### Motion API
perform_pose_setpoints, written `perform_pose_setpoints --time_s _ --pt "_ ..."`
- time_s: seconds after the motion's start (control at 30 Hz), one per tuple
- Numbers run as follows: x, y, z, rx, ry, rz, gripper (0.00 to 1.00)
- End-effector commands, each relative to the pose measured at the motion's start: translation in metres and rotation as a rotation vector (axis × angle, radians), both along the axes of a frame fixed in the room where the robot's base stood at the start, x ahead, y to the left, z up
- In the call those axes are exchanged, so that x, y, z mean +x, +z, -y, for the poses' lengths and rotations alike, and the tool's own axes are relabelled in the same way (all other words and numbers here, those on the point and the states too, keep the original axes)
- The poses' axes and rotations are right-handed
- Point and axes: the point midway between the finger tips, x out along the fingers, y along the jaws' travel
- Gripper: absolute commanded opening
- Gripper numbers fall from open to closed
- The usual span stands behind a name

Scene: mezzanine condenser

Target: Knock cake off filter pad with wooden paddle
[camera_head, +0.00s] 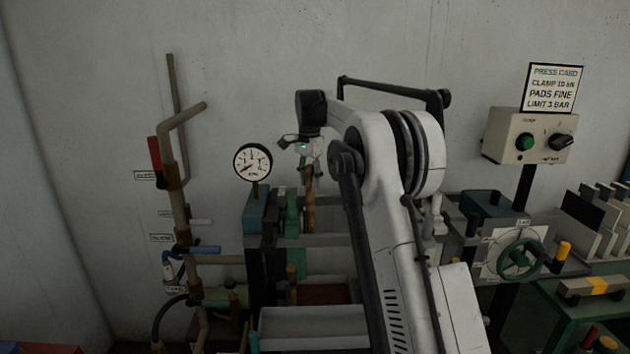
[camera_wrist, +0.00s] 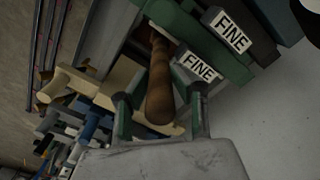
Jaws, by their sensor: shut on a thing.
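The wooden paddle (camera_wrist: 160,92) is a brown rod-like handle in the wrist view, running away from the camera between the fingers. My gripper (camera_wrist: 160,112) is shut on this handle. In the head view my gripper (camera_head: 305,160) is above the press rails, with the brown paddle (camera_head: 310,205) hanging roughly upright below it. The paddle's far end is hidden.
A pressure gauge (camera_head: 253,162) and pipework (camera_head: 180,200) stand left of the press. A pale tray (camera_head: 312,327) is below. A green handwheel (camera_head: 520,259), a control box (camera_head: 528,137) and upright plates (camera_head: 590,228) are at right. My arm hides the middle.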

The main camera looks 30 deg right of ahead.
Motion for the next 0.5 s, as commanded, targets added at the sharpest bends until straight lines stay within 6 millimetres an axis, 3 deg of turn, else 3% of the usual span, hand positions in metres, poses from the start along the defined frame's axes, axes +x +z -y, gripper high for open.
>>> perform_pose_setpoints --time_s 0.13,0.5 --pt "0.0052 0.0006 -0.0116 0.000 0.002 0.000 0.00" --pt "0.0022 0.0002 -0.0048 0.000 0.000 0.000 0.00"
